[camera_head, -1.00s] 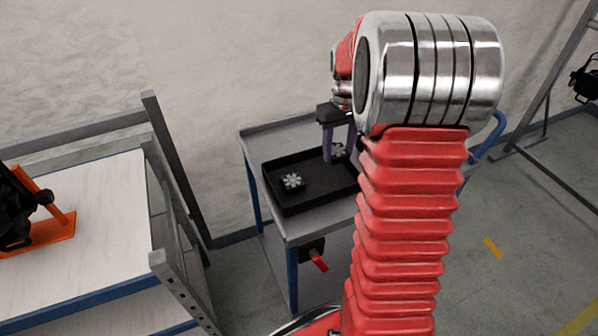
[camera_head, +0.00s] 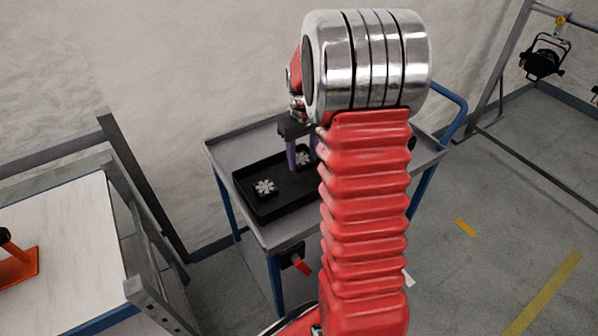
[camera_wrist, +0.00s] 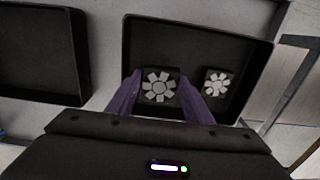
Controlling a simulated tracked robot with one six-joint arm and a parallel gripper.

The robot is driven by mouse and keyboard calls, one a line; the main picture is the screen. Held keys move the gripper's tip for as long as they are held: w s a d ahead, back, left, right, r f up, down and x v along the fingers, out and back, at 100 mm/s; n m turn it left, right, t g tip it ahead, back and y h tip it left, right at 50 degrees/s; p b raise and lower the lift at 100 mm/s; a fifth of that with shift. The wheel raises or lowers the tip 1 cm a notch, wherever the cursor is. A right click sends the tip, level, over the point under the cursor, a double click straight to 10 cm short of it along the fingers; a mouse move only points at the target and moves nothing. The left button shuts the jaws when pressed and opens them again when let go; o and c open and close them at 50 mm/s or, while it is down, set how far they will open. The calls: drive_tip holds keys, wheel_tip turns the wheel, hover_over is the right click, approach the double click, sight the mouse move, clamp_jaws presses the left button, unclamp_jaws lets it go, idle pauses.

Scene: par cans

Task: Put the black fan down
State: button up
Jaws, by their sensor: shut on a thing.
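A black fan (camera_wrist: 158,87) with a pale grey bladed face is between the purple fingers of my gripper (camera_wrist: 159,79) in the wrist view. My gripper is shut on it. In the head view this fan (camera_head: 303,158) and my gripper (camera_head: 302,164) are at the far right part of a black tray (camera_head: 262,220), partly hidden by my arm. I cannot tell whether the fan touches the tray floor. A second, similar black fan (camera_head: 265,188) lies in the tray's near left part. It also shows in the wrist view (camera_wrist: 216,83), to the right of the held one.
The tray stands on a grey trolley (camera_head: 222,153) with blue legs. Another black tray (camera_wrist: 40,92) is beside it in the wrist view. A white-topped bench (camera_head: 70,240) with a grey rail is at left. A black stage lamp (camera_head: 543,62) hangs at the right.

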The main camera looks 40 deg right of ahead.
sight(302, 161)
drive_tip(key=shift+f, duration=0.8)
drive_tip(key=shift+f, duration=1.85)
drive_tip(key=o, duration=1)
drive_tip(key=shift+f, duration=0.1)
drive_tip(key=shift+o, duration=0.2)
wheel_tip(302, 161, up, 12)
drive_tip(key=shift+f, duration=0.1)
drive_tip(key=shift+r, duration=0.2)
